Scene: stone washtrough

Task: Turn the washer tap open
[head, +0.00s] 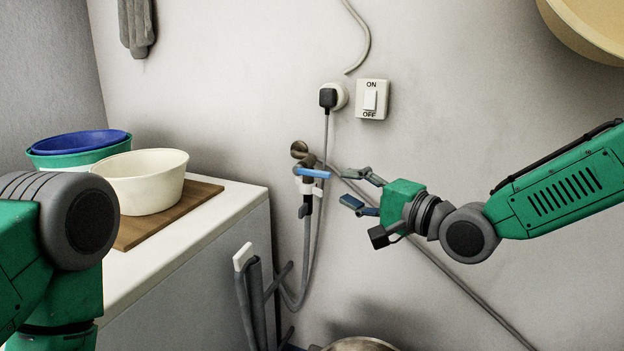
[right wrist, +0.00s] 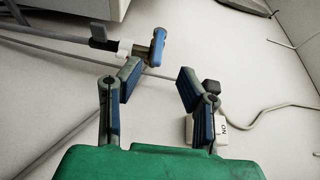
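The washer tap (head: 309,183) sticks out from the wall in the middle of the head view, with a blue lever handle (head: 312,173) lying roughly level across its top. In the right wrist view the blue handle (right wrist: 157,46) is ahead of the fingers, a little left of centre. My right gripper (head: 358,188) is open and empty, just right of the tap and apart from it. Its two fingers also show in the right wrist view (right wrist: 155,90), spread with a gap between them. Of my left arm only upper parts show at the left edge; its gripper is out of view.
A plug in a socket (head: 328,98) and an ON/OFF switch (head: 371,99) are on the wall above. A grey hose (head: 306,240) hangs below the tap. A cream basin (head: 143,184) stands on a wooden board at left. The wall around my right gripper is mostly clear.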

